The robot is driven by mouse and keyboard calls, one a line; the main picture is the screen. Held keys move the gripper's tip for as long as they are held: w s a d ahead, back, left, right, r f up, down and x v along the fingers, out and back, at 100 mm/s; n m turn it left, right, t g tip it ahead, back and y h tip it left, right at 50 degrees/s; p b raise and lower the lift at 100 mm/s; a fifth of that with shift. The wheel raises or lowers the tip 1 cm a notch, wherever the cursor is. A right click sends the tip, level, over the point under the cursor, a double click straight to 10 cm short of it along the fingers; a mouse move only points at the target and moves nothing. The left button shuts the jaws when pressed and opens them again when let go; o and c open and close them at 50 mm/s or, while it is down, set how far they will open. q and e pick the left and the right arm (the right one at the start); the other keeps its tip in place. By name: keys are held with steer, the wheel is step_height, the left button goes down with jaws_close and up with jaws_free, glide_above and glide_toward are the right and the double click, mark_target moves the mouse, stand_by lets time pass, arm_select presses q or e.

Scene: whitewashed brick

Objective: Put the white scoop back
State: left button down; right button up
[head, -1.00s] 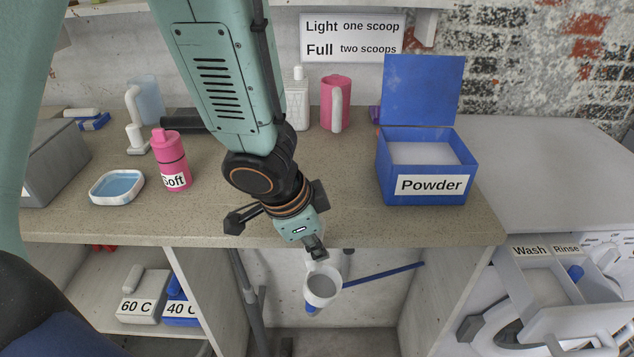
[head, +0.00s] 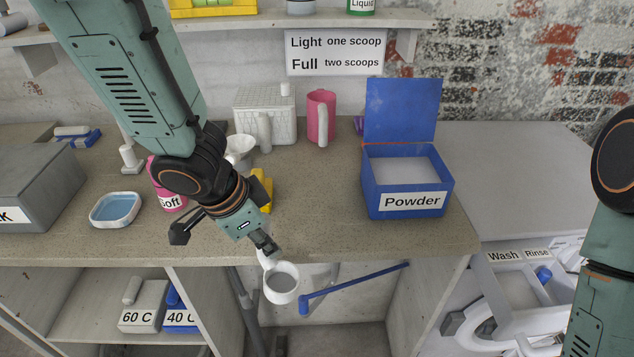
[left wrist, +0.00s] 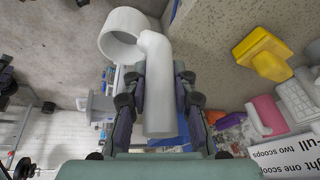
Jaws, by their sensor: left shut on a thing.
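The white scoop (head: 281,287) is held by my left gripper (head: 264,246), just in front of the counter's front edge. Its round cup faces up in the head view, with a grey inside; I cannot tell whether anything is in it. In the left wrist view the two fingers are shut around the scoop's handle (left wrist: 158,88), and the cup (left wrist: 121,36) sticks out beyond them. The blue Powder box (head: 408,186) stands on the counter to the right, lid open, with pale powder inside. My right arm shows at the right edge; its gripper is out of view.
A pink Soft bottle (head: 167,190) and a blue-filled dish (head: 115,209) stand on the counter left of my arm. A yellow object (head: 262,187) sits close behind my gripper. A pink jug (head: 320,117) is farther back. The counter (head: 315,215) is clear before the Powder box.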

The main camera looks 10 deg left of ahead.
arm_select(q)
steer(key=w+r+n+t+y+p, duration=0.1)
steer(key=w+r+n+p, duration=0.4)
steer(key=r+n+p, duration=0.4)
steer(key=shift+a+r+n+y, duration=0.3)
steer(key=shift+a+r+n, duration=0.1)
steer(key=shift+r+n, duration=0.4)
steer(key=shift+w, duration=0.15)
